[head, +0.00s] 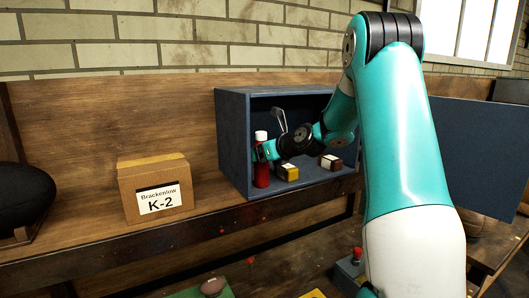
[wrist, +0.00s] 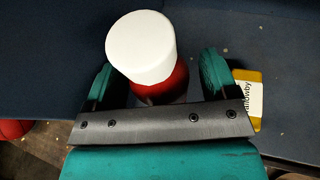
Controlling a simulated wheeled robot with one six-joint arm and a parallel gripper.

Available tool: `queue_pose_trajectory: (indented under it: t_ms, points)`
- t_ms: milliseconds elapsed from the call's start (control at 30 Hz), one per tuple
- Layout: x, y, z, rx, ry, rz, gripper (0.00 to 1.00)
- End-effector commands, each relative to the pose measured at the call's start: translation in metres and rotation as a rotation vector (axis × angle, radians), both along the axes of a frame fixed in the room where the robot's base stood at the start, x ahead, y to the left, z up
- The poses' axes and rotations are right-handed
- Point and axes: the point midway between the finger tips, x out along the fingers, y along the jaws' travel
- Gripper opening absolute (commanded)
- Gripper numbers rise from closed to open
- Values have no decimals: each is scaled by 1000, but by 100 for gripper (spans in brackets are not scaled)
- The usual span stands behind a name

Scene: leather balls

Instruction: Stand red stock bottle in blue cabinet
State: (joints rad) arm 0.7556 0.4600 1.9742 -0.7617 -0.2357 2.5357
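The red stock bottle (head: 261,172) with a white cap stands upright inside the blue cabinet (head: 232,140), near its left wall and front edge. In the wrist view the bottle (wrist: 160,92) is between the two fingers of my gripper (wrist: 157,80), its white cap toward the camera. Narrow gaps show between the red body and the fingers, so the gripper looks open around it. In the head view my gripper (head: 266,152) reaches in from the right at bottle height; its fingertips are partly hidden. The bottle's base is hidden in the wrist view.
The cabinet door (head: 480,150) stands open at right. A cardboard box (head: 155,190) marked K-2 is on the shelf to the left, with bare shelf between.

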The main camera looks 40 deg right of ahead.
Motion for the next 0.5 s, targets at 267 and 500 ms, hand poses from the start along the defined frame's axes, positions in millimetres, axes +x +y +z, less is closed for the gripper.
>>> queue_pose_trajectory:
  t_ms: [267, 500]
  points:
    - [-13, -2, 6, -2, -2, -2, 79]
    - [-62, -4, 25, -3, -3, -4, 79]
